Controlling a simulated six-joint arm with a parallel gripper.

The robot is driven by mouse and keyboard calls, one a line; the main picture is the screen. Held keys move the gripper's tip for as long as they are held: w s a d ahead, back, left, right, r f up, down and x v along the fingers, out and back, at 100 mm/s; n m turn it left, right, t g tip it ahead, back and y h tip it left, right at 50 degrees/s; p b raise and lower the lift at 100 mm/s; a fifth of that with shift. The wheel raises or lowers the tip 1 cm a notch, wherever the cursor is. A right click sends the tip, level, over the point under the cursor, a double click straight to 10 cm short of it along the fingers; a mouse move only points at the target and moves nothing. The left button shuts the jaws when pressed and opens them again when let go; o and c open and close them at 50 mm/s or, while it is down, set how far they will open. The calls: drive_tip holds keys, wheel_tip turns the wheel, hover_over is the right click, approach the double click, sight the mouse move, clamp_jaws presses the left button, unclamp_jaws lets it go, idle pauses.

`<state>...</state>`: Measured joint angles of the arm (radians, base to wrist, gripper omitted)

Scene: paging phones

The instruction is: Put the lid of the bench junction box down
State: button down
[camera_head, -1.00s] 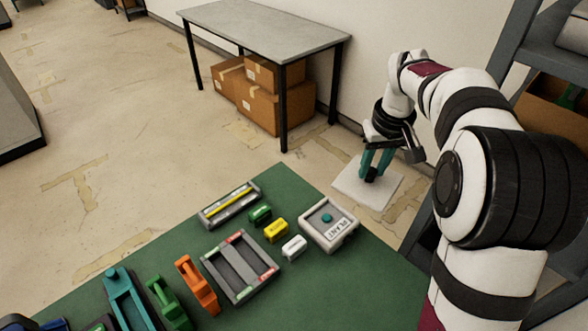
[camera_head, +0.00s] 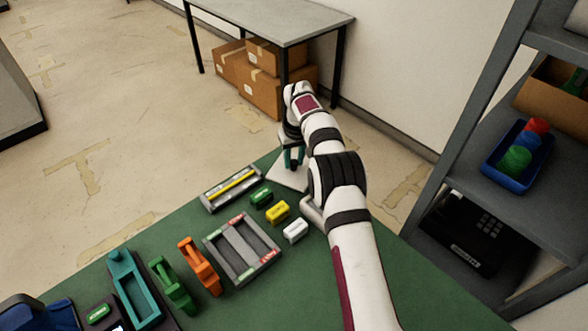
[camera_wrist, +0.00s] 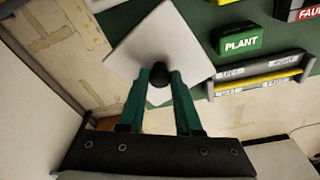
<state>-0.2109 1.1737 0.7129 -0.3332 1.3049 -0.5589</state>
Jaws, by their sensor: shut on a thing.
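The lid (camera_head: 287,180) is a thin white square plate with a dark knob on top. My gripper (camera_head: 293,160) has teal fingers shut on this knob and holds the lid near the far edge of the green bench. In the wrist view the lid (camera_wrist: 165,40) lies beyond the fingertips (camera_wrist: 157,75), and the dark knob (camera_wrist: 147,78) sits between them. I cannot tell the lid's height above the bench. The junction box is mostly hidden behind my arm; only a pale edge (camera_head: 309,211) shows.
On the bench (camera_head: 300,290) are green (camera_head: 261,197), yellow (camera_head: 277,212) and white (camera_head: 295,231) blocks, a grey rack (camera_head: 218,253) and a tray with a yellow bar (camera_head: 232,188). Orange (camera_head: 199,266), green and teal handset-like pieces stand left. A shelf (camera_head: 485,185) stands right.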

sight(294, 164)
drive_tip(key=shift+f, duration=2)
drive_tip(key=c, duration=0.6)
unclamp_jaws()
drive_tip(key=shift+f, duration=0.15)
